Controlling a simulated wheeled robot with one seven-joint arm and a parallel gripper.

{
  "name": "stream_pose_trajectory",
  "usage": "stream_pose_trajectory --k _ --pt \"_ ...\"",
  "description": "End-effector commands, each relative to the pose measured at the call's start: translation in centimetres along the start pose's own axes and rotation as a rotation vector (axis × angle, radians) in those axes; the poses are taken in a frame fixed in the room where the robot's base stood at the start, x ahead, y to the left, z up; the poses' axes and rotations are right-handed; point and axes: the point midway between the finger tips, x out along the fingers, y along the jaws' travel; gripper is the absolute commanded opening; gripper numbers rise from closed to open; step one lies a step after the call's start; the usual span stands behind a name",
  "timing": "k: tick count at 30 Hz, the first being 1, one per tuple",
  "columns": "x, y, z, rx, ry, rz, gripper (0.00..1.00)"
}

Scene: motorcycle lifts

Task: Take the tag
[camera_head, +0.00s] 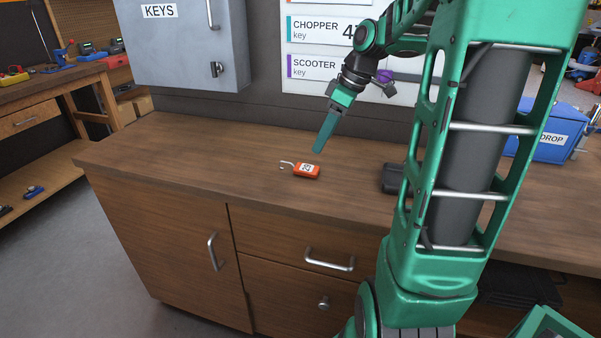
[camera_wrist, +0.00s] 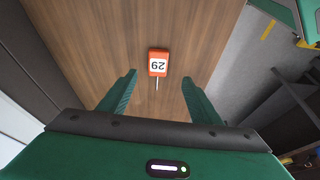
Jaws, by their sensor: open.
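An orange tag (camera_head: 307,170) with a white number label and a small metal hook or ring lies on the wooden counter (camera_head: 190,150). In the wrist view the tag (camera_wrist: 158,62) lies beyond my fingertips, roughly centred between them, and its label reads 29, upside down. My gripper (camera_head: 322,146) is above the counter, just behind and above the tag in the head view. In the wrist view its two green fingers (camera_wrist: 159,80) are apart with nothing between them. The gripper does not touch the tag.
A grey KEYS cabinet (camera_head: 190,42) and a wall chart with CHOPPER and SCOOTER rows (camera_head: 310,66) are behind the counter. A dark object (camera_head: 393,178) lies right of the tag, partly hidden by my arm. A blue DROP box (camera_head: 548,138) stands at right. The counter's left part is clear.

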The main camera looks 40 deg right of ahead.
Motion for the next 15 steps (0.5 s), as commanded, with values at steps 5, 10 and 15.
stream_pose_trajectory --k 5,10,15 --pt "0.8 1.0 -0.8 -0.074 0.026 -0.010 0.58" --pt "3.5 0.8 -0.9 -0.075 0.025 -0.012 0.58" --pt "5.2 0.8 -1.0 -0.076 0.026 -0.009 0.58"
